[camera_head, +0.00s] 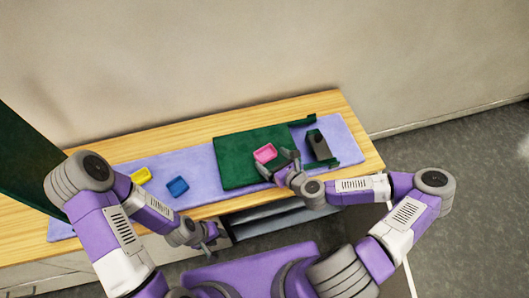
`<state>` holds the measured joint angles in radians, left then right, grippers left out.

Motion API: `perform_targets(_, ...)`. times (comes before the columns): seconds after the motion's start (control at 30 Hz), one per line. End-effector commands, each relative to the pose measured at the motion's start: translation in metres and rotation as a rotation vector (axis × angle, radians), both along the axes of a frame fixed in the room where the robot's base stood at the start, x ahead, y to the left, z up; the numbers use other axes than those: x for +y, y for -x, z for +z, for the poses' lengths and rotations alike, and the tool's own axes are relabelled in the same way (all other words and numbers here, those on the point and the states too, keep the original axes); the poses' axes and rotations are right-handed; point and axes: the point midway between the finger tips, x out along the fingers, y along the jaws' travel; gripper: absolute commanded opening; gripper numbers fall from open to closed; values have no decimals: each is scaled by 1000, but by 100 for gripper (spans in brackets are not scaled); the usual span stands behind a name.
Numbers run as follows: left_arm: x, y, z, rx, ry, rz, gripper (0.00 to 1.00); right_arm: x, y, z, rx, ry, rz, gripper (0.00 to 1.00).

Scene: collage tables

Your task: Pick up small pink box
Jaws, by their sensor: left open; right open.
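The small pink box (265,153) lies on a dark green mat (236,172) on the table. My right gripper (279,167) is open just to the right of and in front of the pink box, with its fingers very close to it. I cannot tell whether they touch it. My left gripper (212,236) is open and empty, low in front of the table's front edge and away from the box.
A yellow box (141,175) and a blue box (177,186) lie to the left on a lavender cloth (200,163). A dark block-like object (320,146) with green parts stands right of the mat. The wooden table (90,150) backs near a wall.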

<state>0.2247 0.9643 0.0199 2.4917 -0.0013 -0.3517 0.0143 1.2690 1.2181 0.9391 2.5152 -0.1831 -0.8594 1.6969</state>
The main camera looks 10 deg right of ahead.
Motion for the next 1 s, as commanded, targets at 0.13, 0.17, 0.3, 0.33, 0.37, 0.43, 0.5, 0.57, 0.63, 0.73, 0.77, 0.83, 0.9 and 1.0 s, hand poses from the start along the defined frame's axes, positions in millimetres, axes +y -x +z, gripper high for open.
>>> perform_targets(0.13, 0, 0, -11, -1, 0, 0, 43, 4, -16, -10, -2, 3, 1, 100)
perform_targets(0.17, 0, 0, -13, -1, 0, 0, 43, 6, -20, -12, -3, 4, 3, 100)
perform_targets(0.3, 0, 0, -20, -1, 0, 0, 43, 11, -38, -21, -1, 1, 4, 100)
perform_targets(0.33, 0, 0, -21, -1, 0, 0, 43, 12, -42, -22, -1, 3, 3, 100)
perform_targets(0.37, 0, -1, -22, -1, 0, 0, 43, 13, -44, -23, -1, 2, 3, 100)
perform_targets(0.43, 0, 0, -22, -1, 0, 0, 43, 15, -48, -25, 0, 2, 3, 100)
perform_targets(0.5, 0, -1, -22, -1, 0, 0, 43, 15, -50, -25, 1, 2, 2, 100)
perform_targets(0.57, 0, -1, -22, -1, 0, 0, 43, 15, -50, -25, 1, 2, 2, 100)
perform_targets(0.63, 0, -1, -22, -1, 0, 0, 43, 15, -49, -24, 1, 2, 2, 100)
perform_targets(0.73, 0, -1, -22, -1, 0, 0, 43, 15, -49, -24, 1, 3, 2, 92)
perform_targets(0.77, 0, -1, -22, -1, 0, 0, 43, 15, -49, -24, 1, 3, 2, 88)
perform_targets(0.83, 0, -1, -22, -1, 0, 0, 43, 15, -49, -24, 1, 3, 2, 77)
perform_targets(0.9, 0, -1, -22, -1, 0, 0, 43, 15, -49, -24, 1, 3, 2, 66)
perform_targets(1.0, 0, -1, -22, -1, 0, 0, 43, 15, -49, -24, 1, 3, 2, 55)
